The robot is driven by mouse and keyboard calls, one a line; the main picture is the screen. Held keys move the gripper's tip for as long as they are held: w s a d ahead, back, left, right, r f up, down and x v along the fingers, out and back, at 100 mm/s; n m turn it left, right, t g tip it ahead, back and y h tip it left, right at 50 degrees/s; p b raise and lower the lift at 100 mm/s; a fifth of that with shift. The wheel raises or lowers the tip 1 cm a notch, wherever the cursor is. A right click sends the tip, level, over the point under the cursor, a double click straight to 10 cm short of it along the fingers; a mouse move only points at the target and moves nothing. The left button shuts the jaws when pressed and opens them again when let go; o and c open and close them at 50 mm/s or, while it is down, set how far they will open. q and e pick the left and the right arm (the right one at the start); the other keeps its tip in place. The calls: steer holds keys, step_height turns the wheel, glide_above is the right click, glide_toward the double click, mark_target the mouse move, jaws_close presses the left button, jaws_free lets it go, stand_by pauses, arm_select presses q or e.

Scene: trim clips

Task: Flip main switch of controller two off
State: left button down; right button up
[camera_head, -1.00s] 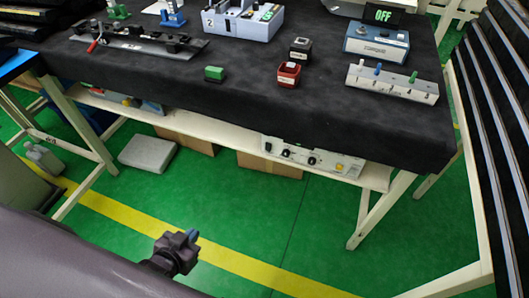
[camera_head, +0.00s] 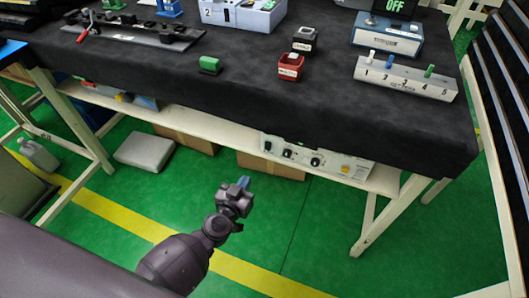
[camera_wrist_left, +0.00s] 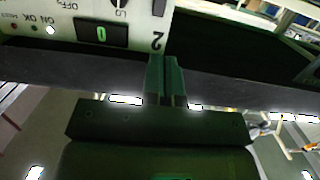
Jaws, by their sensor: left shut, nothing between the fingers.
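Controller two, a pale box marked 2 (camera_head: 238,14), stands at the back of the black-covered table and is cut by the top edge of the head view. In the left wrist view a pale panel marked 2 (camera_wrist_left: 140,40) is upside down, with a black switch showing a green 0 (camera_wrist_left: 101,33) and ON and OFF lettering. My left gripper (camera_head: 240,186) is shut and empty, low in front of the table in the head view. Its fingertips (camera_wrist_left: 166,64) show just below the panel's 2 in the wrist view; I cannot tell whether they touch. My right gripper is out of view.
A knobbed unit (camera_head: 315,157) sits on the lower shelf.

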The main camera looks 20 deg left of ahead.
arm_select(q)
steer(key=shift+w+f, duration=0.15)
steer(key=shift+w, duration=0.2)
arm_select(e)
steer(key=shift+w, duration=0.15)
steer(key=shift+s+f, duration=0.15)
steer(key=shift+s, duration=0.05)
arm_select(q)
steer(key=b, duration=0.4)
glide_toward(266, 148)
steer(key=w, duration=0.3)
steer(key=w+f, duration=0.1)
steer(key=w, duration=0.2)
steer(key=shift+d+f, duration=0.2)
steer(key=shift+d, duration=0.05)
steer(key=shift+w, duration=0.35)
steer(key=shift+w+r, duration=0.15)
steer(key=shift+w, duration=0.25)
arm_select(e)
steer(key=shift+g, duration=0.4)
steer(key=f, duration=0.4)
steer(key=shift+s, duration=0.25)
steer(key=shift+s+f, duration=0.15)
